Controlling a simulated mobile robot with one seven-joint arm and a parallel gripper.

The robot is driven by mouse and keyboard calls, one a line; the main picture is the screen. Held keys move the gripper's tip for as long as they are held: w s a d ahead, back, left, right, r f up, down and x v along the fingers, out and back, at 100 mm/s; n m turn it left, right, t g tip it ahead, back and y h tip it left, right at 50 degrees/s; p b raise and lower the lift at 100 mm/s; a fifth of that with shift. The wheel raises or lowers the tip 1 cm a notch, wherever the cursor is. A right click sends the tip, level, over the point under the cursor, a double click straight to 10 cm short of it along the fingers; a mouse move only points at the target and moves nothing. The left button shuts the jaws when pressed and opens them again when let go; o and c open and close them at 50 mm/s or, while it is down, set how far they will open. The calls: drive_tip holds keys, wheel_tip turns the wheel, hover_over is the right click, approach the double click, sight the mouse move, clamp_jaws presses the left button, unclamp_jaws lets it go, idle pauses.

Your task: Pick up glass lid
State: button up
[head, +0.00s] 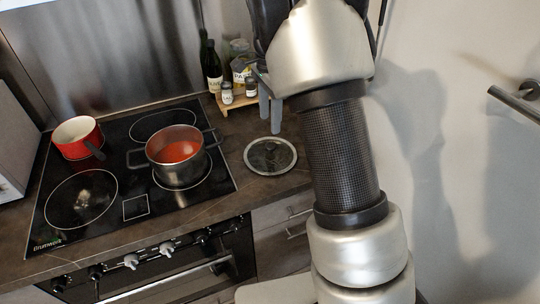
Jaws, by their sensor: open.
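The glass lid (260,157) lies flat on the dark countertop, to the right of the hob. It is round with a pale rim and a small knob in the middle. My gripper (270,115) is open and empty, with its grey fingers pointing down. In the picture its fingertips show just above the lid's far side, apart from the knob. I cannot tell the exact height between them. My arm hides part of the gripper's upper body.
A metal pot with red contents (193,165) stands on the black hob (110,205), left of the lid. A red saucepan (77,132) stands farther left. Bottles (212,68) and jars on a small wooden stand (238,101) are behind my gripper. A wall is on the right.

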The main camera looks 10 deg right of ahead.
sight(270, 145)
wheel_tip(270, 145, down, 10)
drive_tip(key=shift+d+r+b, duration=0.1)
drive_tip(key=shift+r+b, duration=0.15)
drive_tip(key=shift+b, duration=0.1)
clamp_jaws()
